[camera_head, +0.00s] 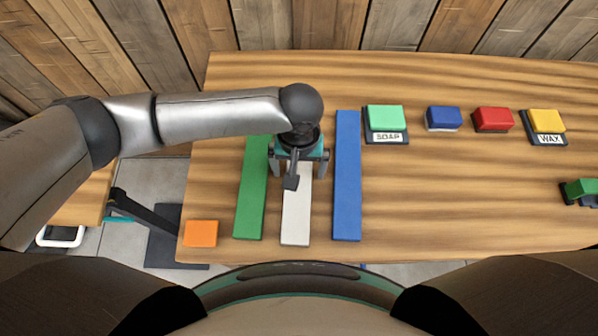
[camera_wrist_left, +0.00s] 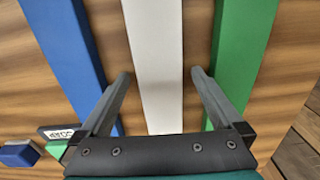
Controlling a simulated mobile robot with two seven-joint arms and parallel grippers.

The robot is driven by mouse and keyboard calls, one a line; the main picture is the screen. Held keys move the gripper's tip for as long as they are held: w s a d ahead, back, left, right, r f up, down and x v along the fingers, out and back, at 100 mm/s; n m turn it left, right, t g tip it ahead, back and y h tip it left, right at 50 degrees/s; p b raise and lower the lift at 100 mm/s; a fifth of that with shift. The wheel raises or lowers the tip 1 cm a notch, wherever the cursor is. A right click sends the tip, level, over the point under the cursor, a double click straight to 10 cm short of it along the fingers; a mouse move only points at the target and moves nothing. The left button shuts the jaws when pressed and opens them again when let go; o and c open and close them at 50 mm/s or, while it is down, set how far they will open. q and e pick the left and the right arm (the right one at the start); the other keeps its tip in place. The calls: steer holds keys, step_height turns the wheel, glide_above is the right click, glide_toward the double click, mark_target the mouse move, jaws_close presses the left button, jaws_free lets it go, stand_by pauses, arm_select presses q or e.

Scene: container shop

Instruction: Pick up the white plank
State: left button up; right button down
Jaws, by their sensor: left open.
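The white plank (camera_head: 297,215) lies flat on the wooden table between a green plank (camera_head: 251,200) and a blue plank (camera_head: 347,185). My left gripper (camera_head: 299,168) is over its far part and hides that end in the head view. In the left wrist view the white plank (camera_wrist_left: 157,60) runs between the two open fingers of my left gripper (camera_wrist_left: 160,76). One finger shows on each side of it, with a gap to the plank. The fingers hold nothing. My right gripper is not in view.
An orange block (camera_head: 201,233) lies near the front left corner. At the back right are a green block (camera_head: 386,118) on a SOAP base, a blue block (camera_head: 443,118), a red block (camera_head: 493,119) and a yellow block (camera_head: 546,122) on a WAX base.

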arm_select(q)
jaws_close()
stand_by(0.8)
steer(key=shift+r, duration=0.1)
